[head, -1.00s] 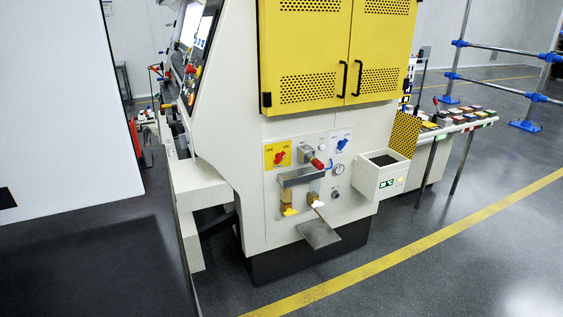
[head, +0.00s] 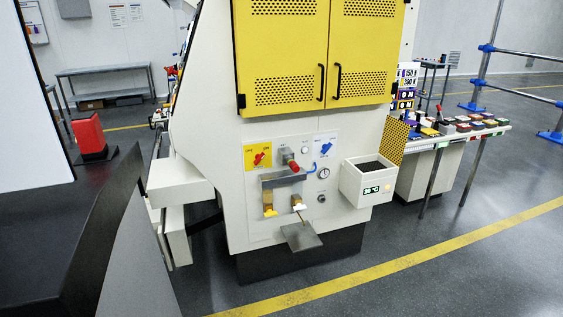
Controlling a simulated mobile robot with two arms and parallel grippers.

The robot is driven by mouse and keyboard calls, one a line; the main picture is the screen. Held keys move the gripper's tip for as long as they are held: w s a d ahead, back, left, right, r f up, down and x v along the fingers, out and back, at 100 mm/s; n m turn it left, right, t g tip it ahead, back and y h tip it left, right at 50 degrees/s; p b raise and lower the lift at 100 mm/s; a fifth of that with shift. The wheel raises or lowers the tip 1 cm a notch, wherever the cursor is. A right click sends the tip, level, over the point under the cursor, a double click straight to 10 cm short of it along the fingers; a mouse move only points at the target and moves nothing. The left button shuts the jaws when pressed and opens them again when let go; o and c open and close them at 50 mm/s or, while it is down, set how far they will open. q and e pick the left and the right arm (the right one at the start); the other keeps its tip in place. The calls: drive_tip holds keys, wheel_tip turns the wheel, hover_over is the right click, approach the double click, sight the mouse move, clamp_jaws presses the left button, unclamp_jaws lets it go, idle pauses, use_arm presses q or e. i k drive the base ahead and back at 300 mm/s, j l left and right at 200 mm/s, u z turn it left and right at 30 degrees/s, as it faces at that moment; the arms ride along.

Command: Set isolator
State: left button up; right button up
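A yellow plate (head: 250,151) with a red rotary handle (head: 259,158) is on the upper left of the control panel of the cream machine (head: 215,120). The handle is tilted; the plate's lettering is too small to read. To its right are a grey block with a red knob (head: 294,167) and a blue handle (head: 326,148) on a white plate. Below are a grey bar (head: 283,180), two brass-coloured fittings and a sloping grey plate (head: 301,237). No label clearly names the isolator. Neither of my grippers is in view.
A cream box (head: 366,183) with a green display juts out right of the panel. Yellow doors (head: 282,60) are above. A table of coloured parts (head: 460,133) stands at right. Open floor with a yellow line (head: 400,263) lies in front.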

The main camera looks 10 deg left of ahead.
sight(259, 157)
drive_tip(key=i+l, duration=0.35)
drive_tip(key=i+l+u, duration=0.15)
drive_tip(key=i+l, duration=0.2)
drive_tip(key=l, duration=0.25)
